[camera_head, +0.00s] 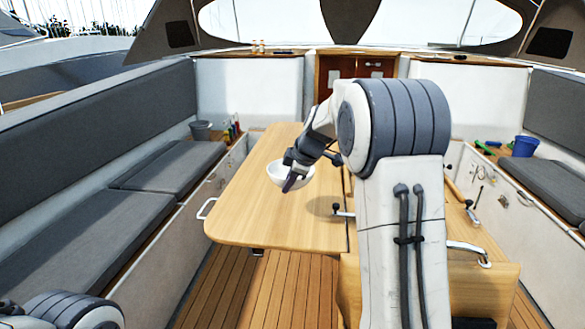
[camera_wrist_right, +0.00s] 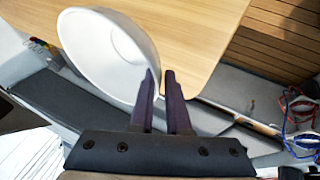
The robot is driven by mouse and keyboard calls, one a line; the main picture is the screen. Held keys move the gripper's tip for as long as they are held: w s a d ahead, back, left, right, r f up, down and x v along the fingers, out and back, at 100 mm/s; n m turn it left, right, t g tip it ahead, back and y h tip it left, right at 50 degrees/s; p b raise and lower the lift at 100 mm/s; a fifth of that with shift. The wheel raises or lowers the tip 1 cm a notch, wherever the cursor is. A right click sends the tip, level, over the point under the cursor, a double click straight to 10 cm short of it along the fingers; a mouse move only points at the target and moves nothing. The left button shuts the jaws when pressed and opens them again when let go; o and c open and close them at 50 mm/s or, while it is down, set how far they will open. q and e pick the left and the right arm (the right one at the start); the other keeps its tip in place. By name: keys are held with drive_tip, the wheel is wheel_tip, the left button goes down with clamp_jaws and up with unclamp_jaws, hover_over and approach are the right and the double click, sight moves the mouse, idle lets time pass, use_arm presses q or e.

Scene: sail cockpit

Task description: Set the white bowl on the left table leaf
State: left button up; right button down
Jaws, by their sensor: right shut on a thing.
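The white bowl (camera_head: 276,171) is over the left table leaf (camera_head: 245,215) in the head view. My right gripper (camera_head: 291,182) is shut on the bowl's rim. In the right wrist view the bowl (camera_wrist_right: 100,50) fills the upper left, its rim between the two dark fingers (camera_wrist_right: 162,90) of my right gripper. A shadow lies on the leaf to the right of the bowl, apart from it, so the bowl seems to be held above the wood. Its underside is hidden. My left arm shows only at the bottom left corner; its gripper is out of view.
The leaf around the bowl is bare. A grey bench (camera_head: 165,170) runs along the left, with a grey bucket (camera_head: 201,130) and bottles on a ledge behind. A blue bucket (camera_head: 525,146) stands at the right. My right arm hides the table's right part.

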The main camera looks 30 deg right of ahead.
drive_tip(key=w+f+p, duration=0.1)
drive_tip(key=w+f, duration=0.1)
drive_tip(key=w, duration=0.1)
drive_tip(key=w+a+f+p, duration=0.1)
drive_tip(key=w+f+p, duration=0.1)
drive_tip(key=w, duration=0.2)
drive_tip(key=w+f+p, duration=0.2)
drive_tip(key=w, duration=0.2)
drive_tip(key=shift+w+a+f, duration=0.15)
drive_tip(key=shift+a+f, duration=0.1)
drive_tip(key=shift+w+f, duration=0.15)
drive_tip(key=shift+f, duration=0.05)
wheel_tip(320, 180, down, 3)
drive_tip(key=shift+f+p, duration=0.2)
drive_tip(key=shift+p, duration=0.55)
drive_tip(key=shift+f, duration=0.3)
drive_tip(key=shift+f+b, duration=0.2)
drive_tip(key=shift+b, duration=0.2)
drive_tip(key=c, duration=0.9)
unclamp_jaws()
